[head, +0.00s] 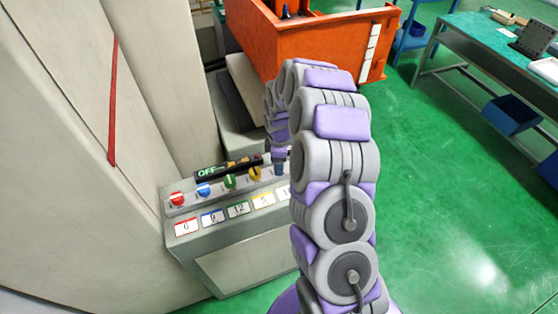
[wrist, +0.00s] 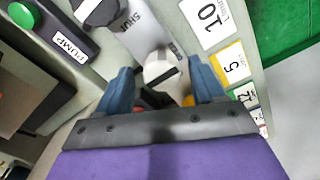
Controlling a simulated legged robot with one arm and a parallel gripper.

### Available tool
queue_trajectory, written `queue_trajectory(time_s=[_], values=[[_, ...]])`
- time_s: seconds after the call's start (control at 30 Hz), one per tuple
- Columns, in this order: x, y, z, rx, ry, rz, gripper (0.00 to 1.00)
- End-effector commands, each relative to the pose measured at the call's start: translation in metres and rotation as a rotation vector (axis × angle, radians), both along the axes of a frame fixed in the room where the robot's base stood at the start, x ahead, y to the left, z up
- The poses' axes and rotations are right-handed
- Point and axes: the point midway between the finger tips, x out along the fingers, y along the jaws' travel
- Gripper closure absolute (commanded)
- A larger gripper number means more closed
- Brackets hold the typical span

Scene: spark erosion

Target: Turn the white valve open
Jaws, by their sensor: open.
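The white valve (wrist: 160,72) is a round knob on the control panel, beside a label reading 10 in the wrist view. It shows between the two blue fingers of my gripper (wrist: 159,68), which are apart. I cannot tell whether the fingers touch it. In the head view my gripper (head: 279,160) points down at the panel's right part, and my arm hides the white valve there. Part of a yellow knob (wrist: 188,100) shows below the white one in the wrist view.
Red (head: 176,199), blue (head: 204,190), green (head: 230,182) and yellow (head: 255,174) knobs line the panel (head: 205,245). A green button (wrist: 21,15) with a PUMP label is at upper left. An orange bin (head: 290,45) stands behind. Green floor (head: 450,210) is free at right.

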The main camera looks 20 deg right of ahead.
Motion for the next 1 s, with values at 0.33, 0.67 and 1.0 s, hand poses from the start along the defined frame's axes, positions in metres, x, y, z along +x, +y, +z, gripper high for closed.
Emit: queue_trajectory(time_s=[0.33, 0.67, 1.0], values=[[0.001, 0.000, 0.012, 0.000, -0.002, 0.000, 0.32], [0.001, 0.000, 0.080, 0.001, -0.001, 0.001, 0.32], [0.001, 0.000, 0.149, 0.001, -0.001, 0.000, 0.32]])
